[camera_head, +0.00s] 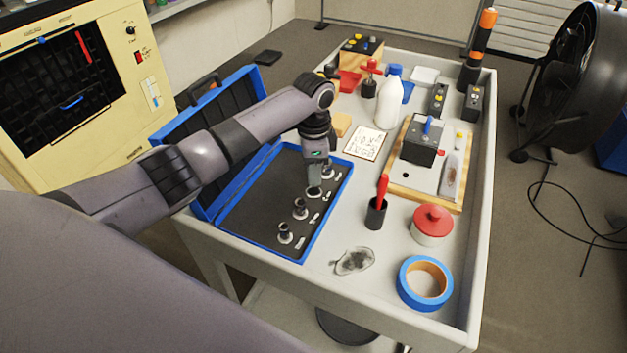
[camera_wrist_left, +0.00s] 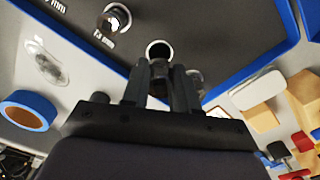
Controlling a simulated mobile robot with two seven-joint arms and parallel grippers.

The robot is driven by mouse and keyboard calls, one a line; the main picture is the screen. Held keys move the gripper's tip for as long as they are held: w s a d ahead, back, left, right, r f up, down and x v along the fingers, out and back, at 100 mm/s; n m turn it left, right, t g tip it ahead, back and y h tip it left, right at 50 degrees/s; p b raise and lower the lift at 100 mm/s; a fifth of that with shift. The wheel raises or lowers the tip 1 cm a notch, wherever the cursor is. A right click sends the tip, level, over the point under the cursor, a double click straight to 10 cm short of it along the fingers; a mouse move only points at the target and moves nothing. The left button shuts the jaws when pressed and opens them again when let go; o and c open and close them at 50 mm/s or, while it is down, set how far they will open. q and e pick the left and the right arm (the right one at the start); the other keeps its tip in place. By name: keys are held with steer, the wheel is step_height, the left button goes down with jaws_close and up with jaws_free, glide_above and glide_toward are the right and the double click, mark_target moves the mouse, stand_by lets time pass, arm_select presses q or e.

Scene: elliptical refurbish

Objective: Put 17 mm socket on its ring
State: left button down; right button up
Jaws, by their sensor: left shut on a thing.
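My left gripper (camera_head: 315,182) points down into the open blue socket case (camera_head: 246,238), over the row of white rings. In the left wrist view my left gripper (camera_wrist_left: 160,72) is shut on a dark round socket (camera_wrist_left: 159,50), seen end-on between the fingertips. I cannot read its size, or tell whether it touches the ring (camera_head: 314,192) under the gripper. Other sockets stand on the near rings (camera_head: 284,233) and (camera_head: 300,209), and one stands just beyond the gripper (camera_head: 328,172). The wrist view shows a neighbouring socket (camera_wrist_left: 116,18) beside a printed mm label. My right gripper is not in view.
A black cup with a red-handled tool (camera_head: 376,212) stands right of the case. Also on the cart are a red-lidded pot (camera_head: 432,225), blue tape (camera_head: 425,283), a white bottle (camera_head: 389,103) and a board with a black box (camera_head: 422,142). The case lid stands open at the left.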

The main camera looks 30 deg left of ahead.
mark_target(314, 192)
arm_select(q)
steer(key=shift+f, duration=1.8)
steer(key=shift+f, duration=0.1)
steer(key=c, duration=0.9)
jaws_free()
steer(key=shift+o, duration=0.2)
step_height(314, 192, up, 12)
steer(key=shift+r, duration=0.15)
steer(key=shift+s, duration=0.1)
